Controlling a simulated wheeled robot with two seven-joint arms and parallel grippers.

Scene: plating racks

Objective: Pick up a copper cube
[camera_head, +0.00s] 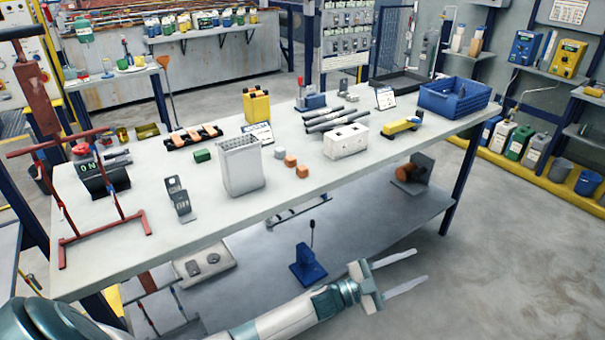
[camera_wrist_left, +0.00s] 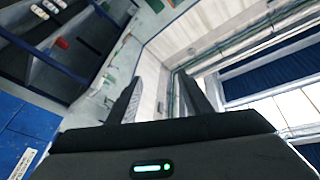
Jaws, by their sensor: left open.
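Two small copper-orange cubes sit on the grey table (camera_head: 225,213). One copper cube (camera_head: 290,160) is slightly behind and left of the other copper cube (camera_head: 302,172). They are just right of a tall light-grey perforated bin (camera_head: 241,168). My left gripper (camera_head: 420,266) is open and empty, in front of the table's front edge and well apart from the cubes. In the left wrist view the two fingers of my left gripper (camera_wrist_left: 160,77) are spread with nothing between them, and no cube shows there. My right gripper is not in view.
A grey cube (camera_head: 279,152) and a white block with holes (camera_head: 346,141) stand near the copper cubes. A green block (camera_head: 201,155) is left of the bin. A red frame (camera_head: 105,235) stands at the left, a blue crate (camera_head: 455,98) at the right. A lower shelf (camera_head: 375,225) lies below.

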